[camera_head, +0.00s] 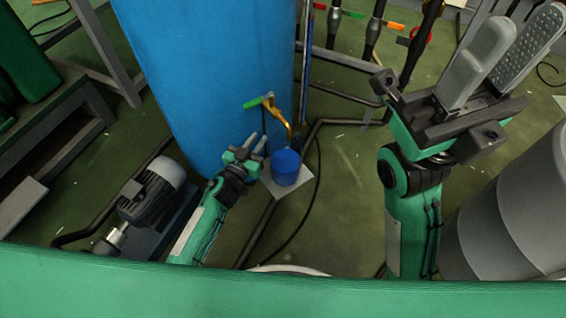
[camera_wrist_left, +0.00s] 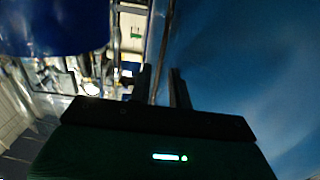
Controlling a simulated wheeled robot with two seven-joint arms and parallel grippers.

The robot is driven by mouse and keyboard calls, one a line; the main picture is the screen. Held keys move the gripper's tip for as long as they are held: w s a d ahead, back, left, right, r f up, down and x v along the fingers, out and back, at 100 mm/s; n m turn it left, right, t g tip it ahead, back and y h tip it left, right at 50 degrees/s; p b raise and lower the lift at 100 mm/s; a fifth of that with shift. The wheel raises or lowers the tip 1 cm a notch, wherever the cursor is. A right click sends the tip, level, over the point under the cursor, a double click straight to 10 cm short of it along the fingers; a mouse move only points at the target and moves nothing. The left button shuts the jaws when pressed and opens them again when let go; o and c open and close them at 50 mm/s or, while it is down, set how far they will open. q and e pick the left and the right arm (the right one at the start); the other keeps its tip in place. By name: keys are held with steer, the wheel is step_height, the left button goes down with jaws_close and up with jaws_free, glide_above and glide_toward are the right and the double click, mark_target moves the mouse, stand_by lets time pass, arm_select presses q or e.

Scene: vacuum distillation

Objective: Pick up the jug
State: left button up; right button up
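The blue jug (camera_head: 286,168) stands on a pale square plate (camera_head: 284,204) on the floor, under a brass tap (camera_head: 275,110) with a green handle. My left gripper (camera_head: 257,141) is just left of the jug, apart from it and empty, its fingers parted. In the left wrist view the two dark fingers (camera_wrist_left: 161,75) show a gap with nothing between them. A dark blue rounded shape at the upper left there looks like the jug (camera_wrist_left: 55,25). My right gripper (camera_head: 521,24) is raised at the upper right, open and empty, far from the jug.
A large blue tank (camera_head: 215,70) rises right behind my left gripper; it fills the right of the left wrist view (camera_wrist_left: 250,70). A grey motor (camera_head: 152,190) sits left of my left arm. Pipes (camera_head: 340,96) and a thin hose run right of the jug. Large grey cylinders (camera_head: 515,215) stand at right.

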arm_select(q)
jaws_close()
stand_by(1.3)
steer(key=shift+r, duration=0.15)
